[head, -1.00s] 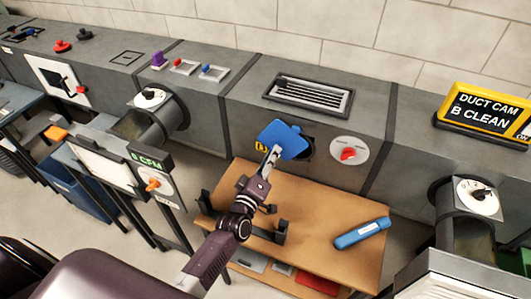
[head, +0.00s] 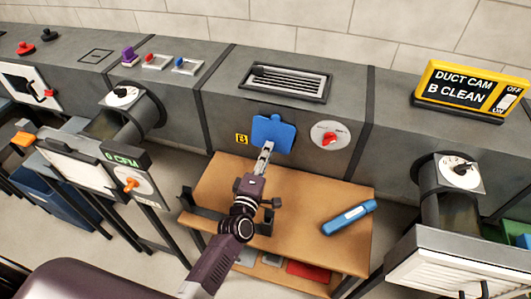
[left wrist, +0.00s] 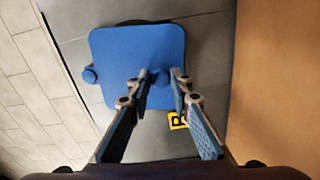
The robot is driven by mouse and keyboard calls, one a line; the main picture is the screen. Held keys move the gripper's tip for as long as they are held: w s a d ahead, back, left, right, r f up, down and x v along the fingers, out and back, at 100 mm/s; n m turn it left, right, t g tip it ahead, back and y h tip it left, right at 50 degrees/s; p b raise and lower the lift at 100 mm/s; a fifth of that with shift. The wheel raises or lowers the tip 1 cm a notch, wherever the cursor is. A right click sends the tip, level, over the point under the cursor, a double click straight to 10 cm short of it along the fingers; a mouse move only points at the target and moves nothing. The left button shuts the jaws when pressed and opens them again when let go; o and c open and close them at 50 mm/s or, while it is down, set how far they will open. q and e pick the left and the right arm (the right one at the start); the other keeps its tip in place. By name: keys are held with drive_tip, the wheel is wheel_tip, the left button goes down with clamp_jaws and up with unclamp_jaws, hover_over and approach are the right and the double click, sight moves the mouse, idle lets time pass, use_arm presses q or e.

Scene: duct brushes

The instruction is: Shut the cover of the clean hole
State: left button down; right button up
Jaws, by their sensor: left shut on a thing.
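The blue cover (head: 273,133) lies against the front of the grey duct, beside the yellow B label (head: 241,139). No dark opening shows around it in the head view; the hole is hidden behind it. My left gripper (head: 267,147) is at the cover's lower edge. In the left wrist view the cover (left wrist: 130,50) looks square-on, and my left gripper (left wrist: 158,82) is shut on its blue knob. A display (head: 470,88) reads "DUCT CAM B CLEAN". My right gripper is not in view.
A red dial (head: 329,135) is just right of the cover. Below is a wooden bench (head: 310,180) with a blue handheld tool (head: 348,217) and a dark rack (head: 205,208). A vent grille (head: 288,82) is on the duct top. Round ducts stand either side.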

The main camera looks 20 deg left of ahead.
use_arm(q)
drive_tip(key=shift+f, duration=0.1)
drive_tip(key=c, duration=1.7)
unclamp_jaws()
drive_tip(key=shift+c, duration=0.2)
